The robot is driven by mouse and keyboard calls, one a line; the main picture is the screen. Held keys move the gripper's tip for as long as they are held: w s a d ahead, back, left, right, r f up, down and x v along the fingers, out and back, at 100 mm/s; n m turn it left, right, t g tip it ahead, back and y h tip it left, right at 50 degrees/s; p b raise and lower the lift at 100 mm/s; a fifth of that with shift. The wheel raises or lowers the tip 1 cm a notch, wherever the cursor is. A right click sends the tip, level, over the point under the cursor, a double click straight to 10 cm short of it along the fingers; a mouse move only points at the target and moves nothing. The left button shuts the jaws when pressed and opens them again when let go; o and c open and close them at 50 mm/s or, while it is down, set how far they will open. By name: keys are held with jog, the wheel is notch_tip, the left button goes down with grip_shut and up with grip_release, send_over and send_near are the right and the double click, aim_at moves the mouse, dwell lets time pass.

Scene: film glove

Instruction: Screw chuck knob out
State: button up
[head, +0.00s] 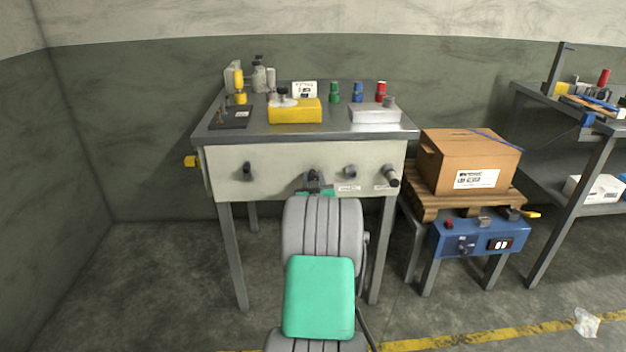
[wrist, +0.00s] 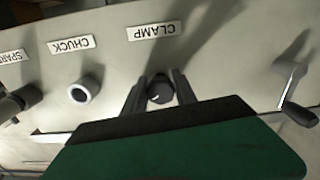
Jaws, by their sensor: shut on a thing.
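The chuck knob is a short grey cylinder with a pale ring at its end. It stands on the pale front panel at the CHUCK label (wrist: 72,44), left of my gripper in the wrist view (wrist: 84,91) and right of it in the head view (head: 350,171). My gripper (wrist: 159,84) is shut on a dark round knob (wrist: 160,93) with a light mark, at the CLAMP label (wrist: 153,31). The chuck knob is apart from my fingers. In the head view my arm hides most of the held knob.
A crank handle (wrist: 293,92) is right of my gripper in the wrist view. Another dark knob (head: 391,176) is at the panel's right end in the head view. A yellow box (head: 296,111) stands on the bench top. A cardboard box (head: 467,160) stands to the right.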

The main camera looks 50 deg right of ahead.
grip_shut()
jog(key=shift+f+n+b, duration=0.15)
jog(key=shift+n+b, duration=0.15)
jog(key=shift+b, duration=0.25)
jog(key=shift+f+n+b, duration=0.1)
jog(key=shift+n+b, duration=0.4)
jog(key=shift+b, duration=0.2)
jog(key=n+b, duration=0.4)
jog(key=b, duration=0.1)
jog(key=n+b, duration=0.4)
jog(key=shift+s, duration=0.1)
jog(key=shift+d+r+n+b, duration=0.1)
jog(key=shift+r+n+b, duration=0.2)
jog(key=shift+n+b, duration=0.75)
